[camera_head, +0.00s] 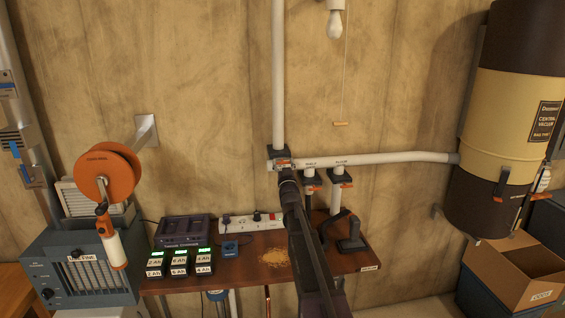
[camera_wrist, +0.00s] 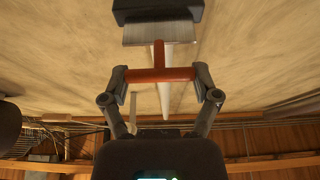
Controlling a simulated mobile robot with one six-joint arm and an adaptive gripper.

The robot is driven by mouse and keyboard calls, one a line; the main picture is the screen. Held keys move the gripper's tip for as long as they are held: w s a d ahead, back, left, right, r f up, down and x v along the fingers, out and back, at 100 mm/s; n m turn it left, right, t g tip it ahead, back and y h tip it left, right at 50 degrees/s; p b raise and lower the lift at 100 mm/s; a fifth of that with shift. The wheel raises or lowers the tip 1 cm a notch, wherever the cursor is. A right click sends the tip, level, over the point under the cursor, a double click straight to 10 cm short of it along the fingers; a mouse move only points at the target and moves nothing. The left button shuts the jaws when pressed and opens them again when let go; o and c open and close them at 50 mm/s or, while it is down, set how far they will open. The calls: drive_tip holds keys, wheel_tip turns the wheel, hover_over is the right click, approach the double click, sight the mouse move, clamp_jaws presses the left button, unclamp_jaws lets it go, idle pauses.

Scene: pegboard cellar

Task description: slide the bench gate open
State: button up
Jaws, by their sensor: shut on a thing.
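In the head view, a black blast gate (camera_head: 280,153) sits on the white wall pipe, where the upright pipe meets the level one. My gripper (camera_head: 286,174) is at its lower front, with my arm hiding part of it. In the wrist view, my gripper (camera_wrist: 161,78) is shut on the red-orange crossbar handle (camera_wrist: 160,75), one finger at each end. The handle's stem joins a flat metal slide plate (camera_wrist: 140,34), part of which shows outside the black gate body (camera_wrist: 157,10). The gate's label cannot be read.
Two similar gates, a middle one (camera_head: 311,178) and a right one (camera_head: 346,181), hang close on the right. Below is a wooden bench (camera_head: 255,243) with chargers, batteries, a power strip and sawdust. A pull cord (camera_head: 341,123) hangs above right.

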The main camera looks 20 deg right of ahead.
drive_tip(key=s, duration=0.2)
drive_tip(key=s+a, duration=0.1)
drive_tip(key=s, duration=0.1)
drive_tip(key=o, duration=1)
drive_tip(key=shift+o, duration=0.7)
drive_tip(key=shift+s, duration=0.1)
drive_tip(key=shift+w, duration=0.25)
